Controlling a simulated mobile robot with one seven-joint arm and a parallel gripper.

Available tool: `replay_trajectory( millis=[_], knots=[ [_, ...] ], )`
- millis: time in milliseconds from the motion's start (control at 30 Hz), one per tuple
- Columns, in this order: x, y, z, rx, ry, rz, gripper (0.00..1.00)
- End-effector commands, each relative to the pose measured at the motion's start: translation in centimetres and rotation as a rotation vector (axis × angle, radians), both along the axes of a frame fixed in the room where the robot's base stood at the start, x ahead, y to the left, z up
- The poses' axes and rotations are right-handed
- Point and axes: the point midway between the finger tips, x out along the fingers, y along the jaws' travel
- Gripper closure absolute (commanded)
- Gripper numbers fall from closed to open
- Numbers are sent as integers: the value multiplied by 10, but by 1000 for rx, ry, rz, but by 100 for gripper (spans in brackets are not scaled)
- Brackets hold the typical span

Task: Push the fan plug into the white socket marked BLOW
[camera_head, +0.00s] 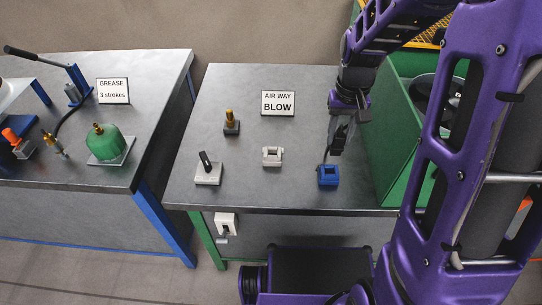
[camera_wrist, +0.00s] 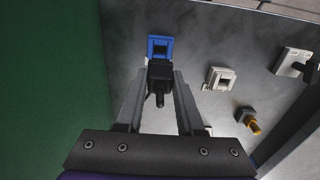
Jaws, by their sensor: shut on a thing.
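My gripper (camera_head: 338,143) points down over the right part of the right bench. In the wrist view its two fingers (camera_wrist: 159,78) are shut on a black plug (camera_wrist: 160,73) with a short cable stub. The plug is right at the blue socket (camera_head: 328,176), which also shows in the wrist view (camera_wrist: 160,46). I cannot tell whether the plug is seated in it or just above. The white socket (camera_head: 272,156) stands left of the blue one, behind it lies the AIR WAY BLOW sign (camera_head: 278,103). It looks empty in the wrist view (camera_wrist: 219,79).
A white switch block with a black lever (camera_head: 208,171) and a brass-topped fitting (camera_head: 231,122) stand to the left. A green wall (camera_head: 385,145) rises close on the right. The left bench holds a GREASE sign (camera_head: 113,91) and a green dome (camera_head: 106,143).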

Motion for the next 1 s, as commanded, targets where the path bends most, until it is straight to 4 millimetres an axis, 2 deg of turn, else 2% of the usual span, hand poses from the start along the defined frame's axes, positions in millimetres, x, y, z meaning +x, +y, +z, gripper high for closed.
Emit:
replay_trajectory(
  millis=[700, 1000],
  knots=[
    [0, 1, 1, 0, 0, 0, 100],
    [11, 28, 0, 1, 0, 3, 100]
  ],
)
